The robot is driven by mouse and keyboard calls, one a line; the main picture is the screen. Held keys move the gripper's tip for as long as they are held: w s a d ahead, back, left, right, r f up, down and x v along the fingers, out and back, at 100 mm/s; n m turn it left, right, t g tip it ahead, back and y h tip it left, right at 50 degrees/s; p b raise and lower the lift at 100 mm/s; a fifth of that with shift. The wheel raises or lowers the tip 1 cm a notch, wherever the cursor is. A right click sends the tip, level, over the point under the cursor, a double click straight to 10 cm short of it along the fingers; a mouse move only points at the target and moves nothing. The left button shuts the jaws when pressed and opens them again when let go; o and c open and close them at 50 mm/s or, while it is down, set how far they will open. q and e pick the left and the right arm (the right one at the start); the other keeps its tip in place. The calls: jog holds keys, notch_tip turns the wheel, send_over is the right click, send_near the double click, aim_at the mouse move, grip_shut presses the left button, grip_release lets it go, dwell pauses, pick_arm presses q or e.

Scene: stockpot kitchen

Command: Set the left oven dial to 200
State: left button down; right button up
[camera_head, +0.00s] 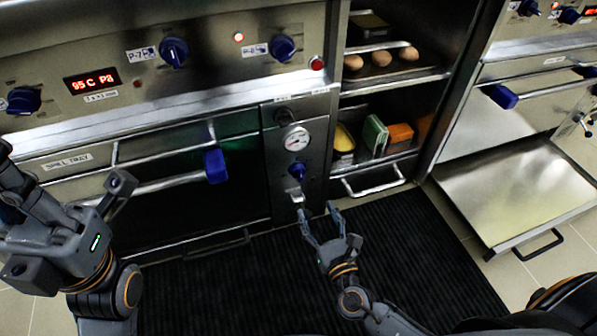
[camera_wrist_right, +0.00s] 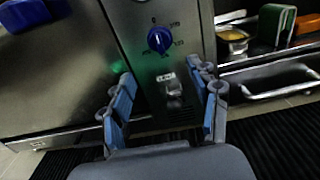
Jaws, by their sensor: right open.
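A blue dial (camera_head: 297,171) sits on the narrow steel panel (camera_head: 311,148) right of the left oven, below a round gauge (camera_head: 297,139). In the right wrist view the dial (camera_wrist_right: 159,40) has small markings around it, with a 0 above; its exact setting is too small to read. My right gripper (camera_head: 316,208) is open and empty, in front of and below the dial, apart from it. In the wrist view its fingers (camera_wrist_right: 166,92) are spread either side of a metal fitting (camera_wrist_right: 173,86) under the dial. My left gripper (camera_head: 66,190) is open at the left, before the oven.
The left oven has a bar handle with a blue grip (camera_head: 215,166). Other blue knobs (camera_head: 174,52) and a red display (camera_head: 93,80) are above. Shelves right of the panel hold eggs (camera_head: 381,58) and boxes (camera_head: 375,134). A metal flap (camera_head: 520,190) stands open at the right.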

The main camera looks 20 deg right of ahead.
aim_at(301, 178)
jog(key=w+b, duration=0.1)
jog(key=w, duration=1.1)
jog(key=shift+w+a+b, duration=0.15)
jog(key=shift+a+b, duration=0.05)
jog(key=shift+b, duration=0.2)
jog(key=c, duration=1.2)
